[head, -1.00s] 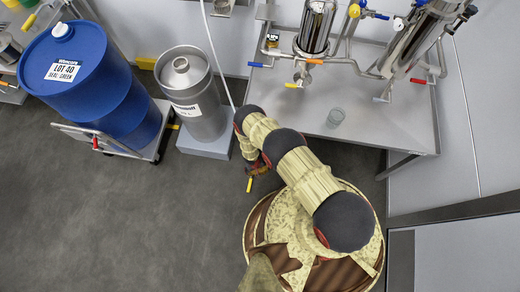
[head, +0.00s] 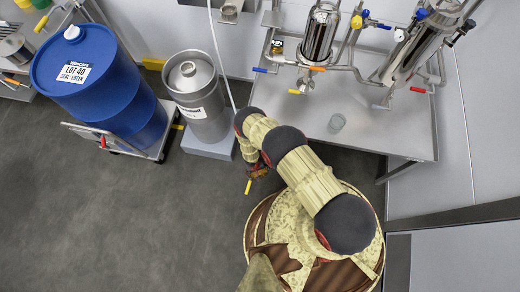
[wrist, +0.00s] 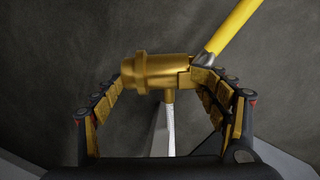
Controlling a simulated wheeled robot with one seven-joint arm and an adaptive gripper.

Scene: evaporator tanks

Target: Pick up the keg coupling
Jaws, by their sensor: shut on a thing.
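The keg coupling (wrist: 158,71) is a brass-coloured fitting with a yellow lever handle (wrist: 237,22), clear in the wrist view. It lies crosswise between the fingers of my gripper (wrist: 165,85), which is shut on it. A pale hose or stem hangs from the coupling's underside toward my palm. In the head view my gripper (head: 257,172) is small and partly hidden by my arm, above the open floor. The yellow handle (head: 248,187) shows just below it there.
A steel keg (head: 203,105) stands on a low grey block (head: 212,147) left of my arm. A blue drum (head: 98,85) on a cart is farther left. Front-left floor is clear.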

